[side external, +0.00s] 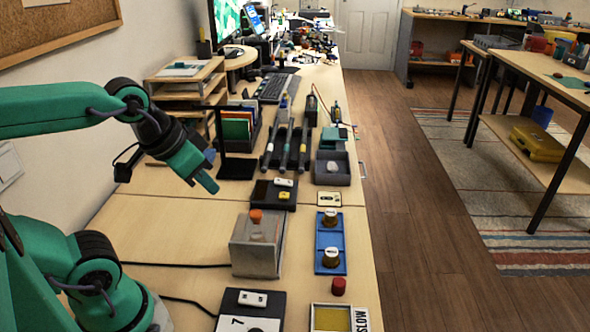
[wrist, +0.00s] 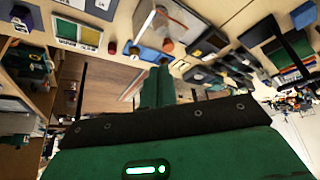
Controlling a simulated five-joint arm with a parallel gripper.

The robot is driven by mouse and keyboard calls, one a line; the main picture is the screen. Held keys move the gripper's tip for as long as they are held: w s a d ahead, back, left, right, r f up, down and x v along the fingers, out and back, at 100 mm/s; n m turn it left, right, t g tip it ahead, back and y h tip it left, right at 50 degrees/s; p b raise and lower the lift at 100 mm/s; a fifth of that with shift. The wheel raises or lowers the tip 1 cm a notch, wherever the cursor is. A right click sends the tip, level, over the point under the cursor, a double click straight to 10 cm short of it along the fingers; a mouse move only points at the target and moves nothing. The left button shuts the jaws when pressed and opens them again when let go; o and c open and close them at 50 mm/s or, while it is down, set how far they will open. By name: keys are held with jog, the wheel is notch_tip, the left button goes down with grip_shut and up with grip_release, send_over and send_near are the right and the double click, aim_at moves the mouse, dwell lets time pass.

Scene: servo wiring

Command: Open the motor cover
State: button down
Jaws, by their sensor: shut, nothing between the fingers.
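A see-through grey box with an orange knob on top, which looks like the motor cover (side external: 257,250), stands on the table in the side view. Its lid looks closed, and something orange shows faintly inside. The box also shows at the top of the wrist view (wrist: 185,22), with its orange knob (wrist: 167,45). My gripper (side external: 208,184) is shut and empty. It hangs in the air to the left of the box and above it, apart from it. In the wrist view its green fingers (wrist: 158,85) point up toward the box.
A blue tray (side external: 319,258) with two knobs stands right of the box, and a red cylinder (side external: 339,286) is nearer. Bare table (side external: 175,230) lies left of the box.

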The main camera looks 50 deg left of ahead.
jog(key=c, duration=1.1)
grip_release()
jog(key=shift+w, duration=0.2)
jog(key=shift+c, duration=0.2)
jog(key=n+g, duration=0.2)
jog(key=g, duration=0.3)
send_near(256, 212)
jog(key=shift+s+f, duration=0.15)
jog(key=shift+f, duration=0.15)
jog(key=shift+w+f+g, duration=0.3)
jog(key=shift+w+f, duration=0.05)
jog(key=shift+f, duration=0.15)
jog(key=shift+f, duration=3.75)
grip_shut()
